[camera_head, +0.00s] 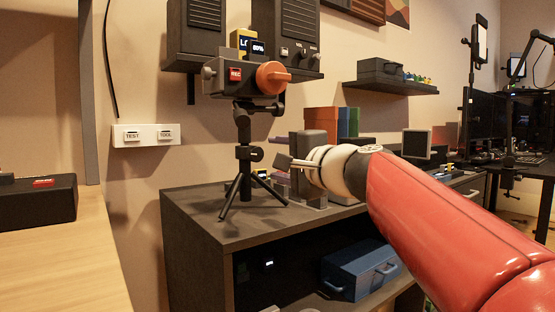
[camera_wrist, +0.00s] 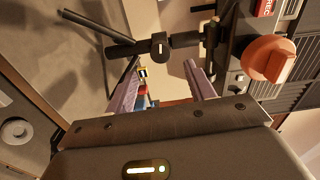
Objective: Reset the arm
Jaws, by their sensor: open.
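My gripper (camera_head: 289,163) is at the end of my red and white arm, above the dark cabinet and just right of the tripod (camera_head: 243,150) in the head view. In the wrist view my gripper (camera_wrist: 163,88) shows two purple-grey fingers held apart, with nothing visible between them. The tripod (camera_wrist: 160,46) appears sideways beyond the fingers there. On it sits a grey camera (camera_head: 225,76) with a red REC label and an orange knob (camera_head: 272,78). The orange knob also shows in the wrist view (camera_wrist: 268,58). I cannot tell any contact between fingers and tripod.
The dark cabinet (camera_head: 205,215) holds a blue toolbox (camera_head: 360,268) on its lower shelf. Dark speakers (camera_head: 295,30) stand on a wall shelf behind the camera. A wooden counter (camera_head: 60,265) is at left, and a desk with monitors (camera_head: 515,120) at far right.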

